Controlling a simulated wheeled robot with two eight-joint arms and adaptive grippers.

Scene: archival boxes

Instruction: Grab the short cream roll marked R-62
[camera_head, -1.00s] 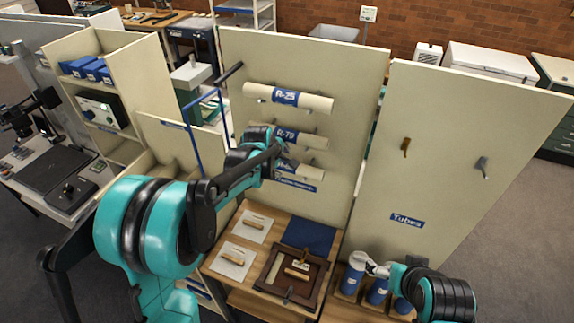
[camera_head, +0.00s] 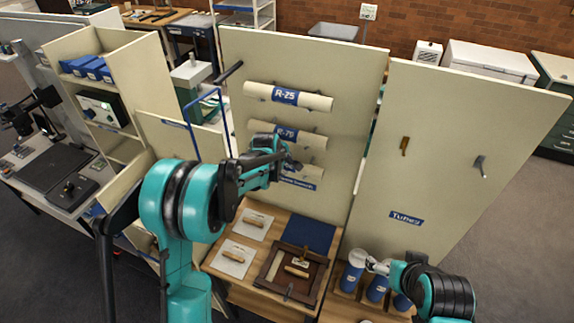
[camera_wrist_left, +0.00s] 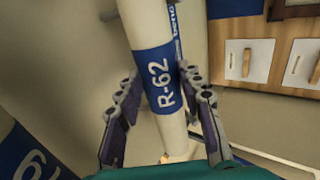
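The short cream roll marked R-62 (camera_wrist_left: 160,80) runs through the middle of the left wrist view, its blue label facing me. My left gripper (camera_wrist_left: 158,82) is open, with one finger on each side of the roll near the label. I cannot tell whether either finger touches it. In the head view the roll (camera_head: 309,174) is the lowest on the upright cream panel (camera_head: 345,100), partly hidden by my left gripper (camera_head: 291,163). My right gripper (camera_head: 376,267) is low at the right, by blue tubes; its opening is unclear.
Cream rolls R-25 (camera_head: 318,102) and a second labelled one (camera_head: 315,141) hang above. Below is a wooden table (camera_head: 225,263) with a dark tray (camera_head: 318,270) and a blue mat (camera_head: 304,232). Blue tubes (camera_head: 353,275) stand at its right. A panel with pegs (camera_head: 450,150) stands right.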

